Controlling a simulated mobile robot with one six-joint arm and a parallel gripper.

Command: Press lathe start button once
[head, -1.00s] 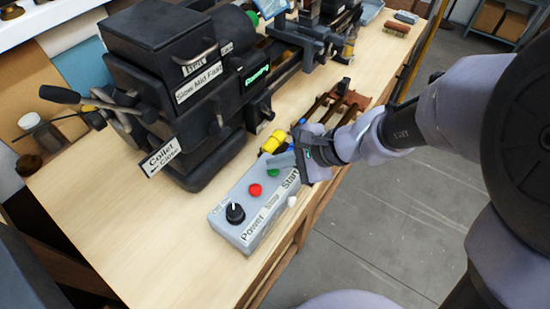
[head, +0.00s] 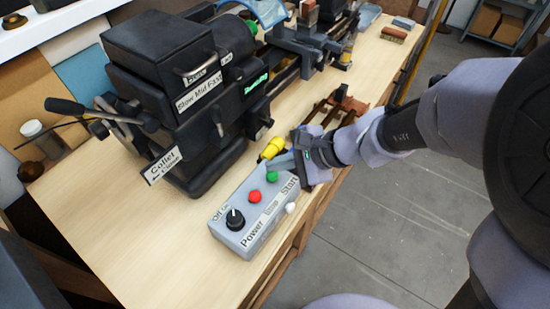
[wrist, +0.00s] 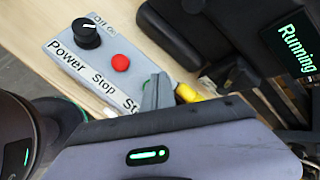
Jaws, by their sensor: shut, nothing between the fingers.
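The grey control box (head: 222,228) sits on the bench with a black power knob (head: 235,219), a red stop button (head: 255,196) and a green start button (head: 272,177). The black lathe (head: 165,50) has a lit green "Running" sign (wrist: 297,48).
A yellow part (head: 271,148) lies just beyond the box. A small white knob (head: 291,208) is at the box's right side. A brown rack (head: 340,105) stands farther along the bench. The bench's front left is clear.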

